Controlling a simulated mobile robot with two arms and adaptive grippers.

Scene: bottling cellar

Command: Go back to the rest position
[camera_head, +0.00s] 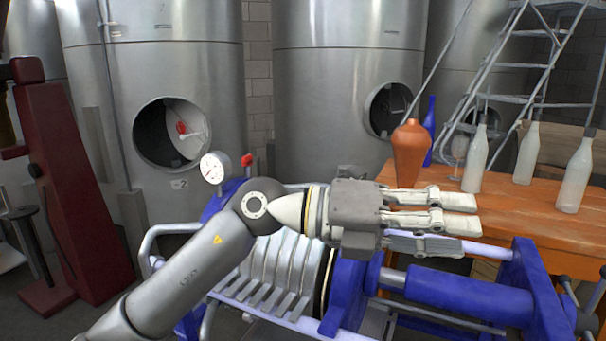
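My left gripper (455,222) is in the middle of the head view, with its arm coming in from the lower left. Its light-coloured fingers are straight, spread apart and point to the right. It is open and nothing is between the fingers. It shows in front of a blue filter press (470,298) with pale plates, and left of the front edge of an orange wooden table (540,222). I cannot tell the gap between the gripper and these. My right gripper is not in view.
On the table stand an orange vase (409,152), a blue bottle (429,125), a glass (459,150) and several whitish bottles (476,160). Large steel tanks (345,100) fill the back. A pressure gauge (215,167) shows beside my arm. A dark red frame (68,185) stands at left.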

